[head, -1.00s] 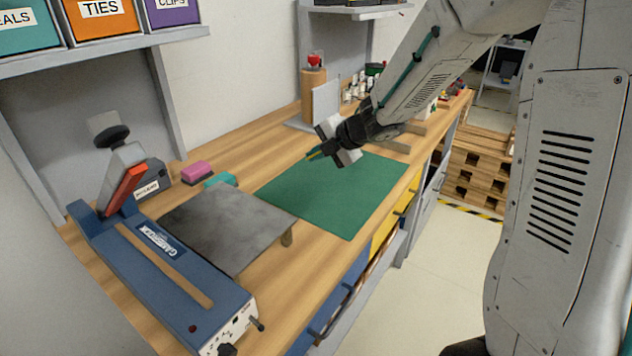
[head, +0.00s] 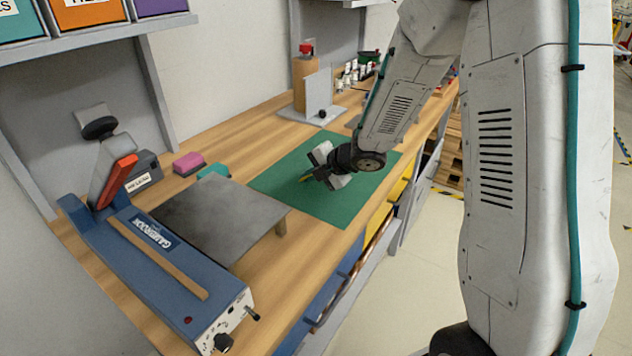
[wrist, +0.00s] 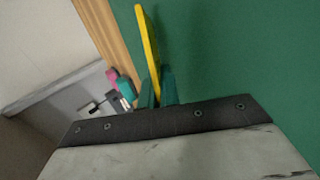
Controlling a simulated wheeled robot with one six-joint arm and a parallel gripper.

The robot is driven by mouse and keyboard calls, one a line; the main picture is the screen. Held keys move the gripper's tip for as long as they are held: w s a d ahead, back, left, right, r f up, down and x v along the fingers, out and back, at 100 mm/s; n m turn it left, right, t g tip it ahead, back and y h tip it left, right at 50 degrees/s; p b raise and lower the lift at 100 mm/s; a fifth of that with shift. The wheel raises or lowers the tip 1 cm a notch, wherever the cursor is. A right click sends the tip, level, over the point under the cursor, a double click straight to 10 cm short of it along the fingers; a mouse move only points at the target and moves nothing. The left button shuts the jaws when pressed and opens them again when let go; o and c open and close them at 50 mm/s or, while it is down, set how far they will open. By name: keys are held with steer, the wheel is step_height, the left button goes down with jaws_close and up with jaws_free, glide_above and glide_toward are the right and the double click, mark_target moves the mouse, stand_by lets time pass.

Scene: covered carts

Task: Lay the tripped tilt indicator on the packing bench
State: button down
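My gripper (head: 310,177) hangs over the green mat on the packing bench (head: 225,142). It is shut on a thin yellow piece (head: 304,178), which I take to be the tilt indicator. In the wrist view the yellow piece (wrist: 148,45) stands out edge-on from between the dark green fingertips (wrist: 159,92). Its face and any tripped mark are hidden from this angle. The piece appears above the mat, but I cannot tell the exact gap.
The green mat (head: 345,205) is bare around my gripper. A blue sealer (head: 165,255) with a grey plate (head: 215,220) stands at the left. Pink (head: 188,162) and teal (head: 213,171) blocks lie behind the plate.

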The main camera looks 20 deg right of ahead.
steer(key=c, duration=1.8)
jaws_free()
steer(key=shift+v, duration=4)
